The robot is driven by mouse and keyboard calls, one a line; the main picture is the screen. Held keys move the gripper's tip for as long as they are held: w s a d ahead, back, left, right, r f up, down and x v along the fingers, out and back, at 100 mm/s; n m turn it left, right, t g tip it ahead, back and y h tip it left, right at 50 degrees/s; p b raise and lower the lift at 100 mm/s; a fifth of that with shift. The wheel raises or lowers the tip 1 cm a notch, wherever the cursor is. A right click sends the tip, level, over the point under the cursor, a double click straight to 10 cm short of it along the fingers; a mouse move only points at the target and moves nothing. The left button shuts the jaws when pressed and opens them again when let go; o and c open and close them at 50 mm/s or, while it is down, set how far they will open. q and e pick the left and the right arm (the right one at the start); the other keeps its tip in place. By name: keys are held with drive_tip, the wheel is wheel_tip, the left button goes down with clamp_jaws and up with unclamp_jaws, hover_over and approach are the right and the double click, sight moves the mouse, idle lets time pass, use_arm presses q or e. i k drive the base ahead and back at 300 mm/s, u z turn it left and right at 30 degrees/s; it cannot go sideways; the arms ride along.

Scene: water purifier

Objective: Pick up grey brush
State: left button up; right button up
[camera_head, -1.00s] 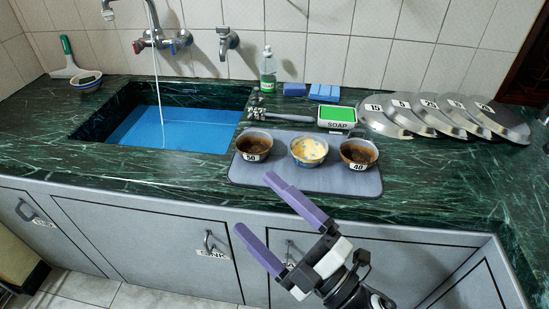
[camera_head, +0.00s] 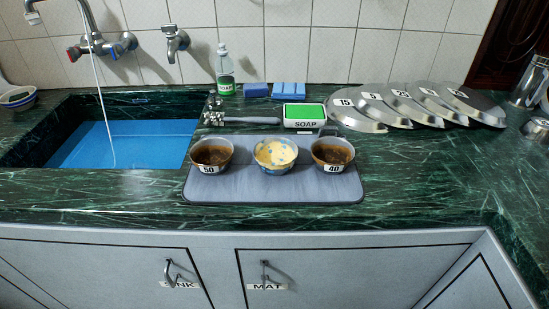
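What appears to be the grey brush (camera_head: 240,119) lies on the green counter (camera_head: 420,185), behind the bowls and to the right of the sink. Its head is at the left, and its grey handle extends right toward the green-and-white soap box (camera_head: 303,115). No gripper touches it. Neither of my grippers is in view.
Three bowls, marked 50 (camera_head: 211,154), unlabelled (camera_head: 275,154) and marked 40 (camera_head: 332,154), stand on a grey mat (camera_head: 270,190) in front of the brush. A soap bottle (camera_head: 224,72) and blue sponges (camera_head: 289,90) are behind. Several numbered lids (camera_head: 365,110) lean at right.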

sight(217, 120)
drive_tip(key=z, duration=2.7)
drive_tip(key=k, duration=1.2)
drive_tip(key=u, duration=1.45)
